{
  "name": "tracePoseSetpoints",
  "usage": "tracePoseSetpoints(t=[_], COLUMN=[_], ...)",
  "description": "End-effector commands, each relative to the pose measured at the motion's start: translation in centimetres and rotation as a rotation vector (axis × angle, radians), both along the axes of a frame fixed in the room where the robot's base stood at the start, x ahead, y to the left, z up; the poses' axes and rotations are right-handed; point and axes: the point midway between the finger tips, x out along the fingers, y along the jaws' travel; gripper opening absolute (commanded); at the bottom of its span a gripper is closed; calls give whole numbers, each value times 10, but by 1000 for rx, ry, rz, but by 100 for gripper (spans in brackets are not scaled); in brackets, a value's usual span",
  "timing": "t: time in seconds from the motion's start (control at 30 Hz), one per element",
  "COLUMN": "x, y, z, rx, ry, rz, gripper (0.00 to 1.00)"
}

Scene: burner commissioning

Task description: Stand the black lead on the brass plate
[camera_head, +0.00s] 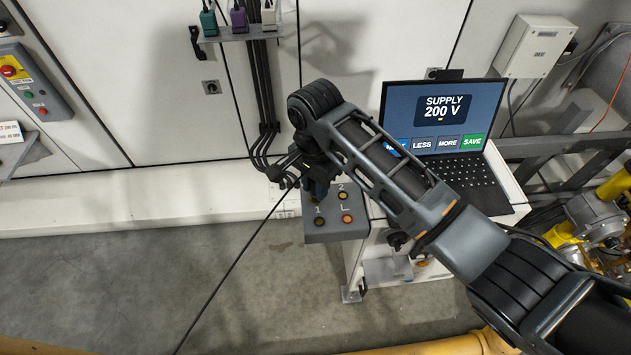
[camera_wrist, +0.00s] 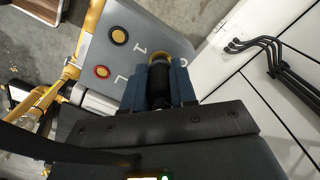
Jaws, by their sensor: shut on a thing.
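My gripper (camera_head: 318,190) points down at the back left of the grey panel of a small box (camera_head: 336,234). In the wrist view its blue fingers (camera_wrist: 159,88) are shut on the black lead (camera_wrist: 160,92), a dark cylinder between them. In the head view the lead and plate are mostly hidden by my gripper and arm.
A laptop (camera_head: 436,118) reading SUPPLY 200 V stands to the right. Teal, purple and white plugs hang on a wall rack (camera_head: 250,34). Black cables (camera_head: 266,100) run down the wall behind. Floor at left is clear.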

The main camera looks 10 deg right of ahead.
Motion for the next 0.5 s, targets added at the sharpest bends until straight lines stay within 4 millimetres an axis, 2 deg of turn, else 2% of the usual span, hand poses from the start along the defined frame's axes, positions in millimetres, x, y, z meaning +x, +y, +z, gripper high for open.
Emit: tracePoseSetpoints(t=[0.27,0.3,0.5], x=[0,0,0], y=[0,0,0], z=[-8,-7,-7], rx=[-1,-1,-1], ry=[-1,-1,-1], rz=[0,0,0], gripper=[0,30,50])
